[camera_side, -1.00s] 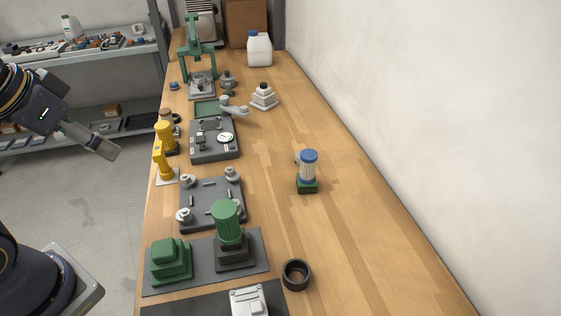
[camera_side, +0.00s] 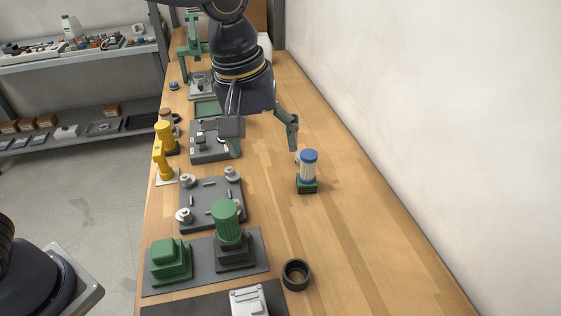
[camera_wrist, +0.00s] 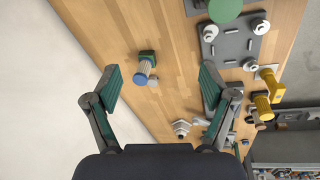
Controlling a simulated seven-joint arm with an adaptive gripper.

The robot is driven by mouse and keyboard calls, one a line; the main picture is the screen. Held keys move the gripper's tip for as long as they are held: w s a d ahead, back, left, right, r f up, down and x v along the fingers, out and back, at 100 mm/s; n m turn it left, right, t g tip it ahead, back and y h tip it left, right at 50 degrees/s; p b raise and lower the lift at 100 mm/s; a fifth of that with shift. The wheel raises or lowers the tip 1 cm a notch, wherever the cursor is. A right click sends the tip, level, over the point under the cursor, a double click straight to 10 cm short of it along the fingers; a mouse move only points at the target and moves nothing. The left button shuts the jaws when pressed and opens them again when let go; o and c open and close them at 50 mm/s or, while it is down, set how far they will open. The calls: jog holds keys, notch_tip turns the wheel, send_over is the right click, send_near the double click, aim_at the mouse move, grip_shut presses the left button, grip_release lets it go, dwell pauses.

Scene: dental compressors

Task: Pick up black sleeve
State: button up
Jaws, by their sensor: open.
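The black sleeve (camera_side: 296,274) is a short dark ring standing on the wooden bench, near the front of the side view. It lies to the right of the grey plate that bears the green parts. The sleeve does not show in the wrist view. My gripper (camera_side: 264,150) is open and empty above the middle of the bench, well behind the sleeve in the side view. Both fingers show spread apart in the wrist view (camera_wrist: 160,85), with bare bench and a blue-topped cylinder between and beyond them.
The blue-and-white cylinder on a green base (camera_side: 307,172) stands between my gripper and the sleeve's side of the bench. A tall green motor (camera_side: 227,222) stands left of the sleeve. A grey fixture plate (camera_side: 212,205) and yellow tool (camera_side: 162,160) lie left. Bench right of the sleeve is clear.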

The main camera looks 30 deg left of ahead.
jog(key=s+d+f+m+g, duration=0.2)
jog(key=d+f, duration=0.5)
jog(key=y, duration=0.1)
send_over(296, 277)
jog(key=f, duration=1.2)
jog(key=shift+s+a+f, duration=0.1)
jog(key=shift+s+f, duration=0.1)
jog(key=shift+f, duration=0.1)
jog(key=shift+m, duration=0.3)
jog(key=shift+w+f, duration=0.15)
jog(key=shift+f, duration=3.05)
jog(key=shift+c, duration=0.2)
jog(key=c, duration=1.2)
jog(key=shift+c, duration=0.2)
jog(key=shift+r, duration=0.15)
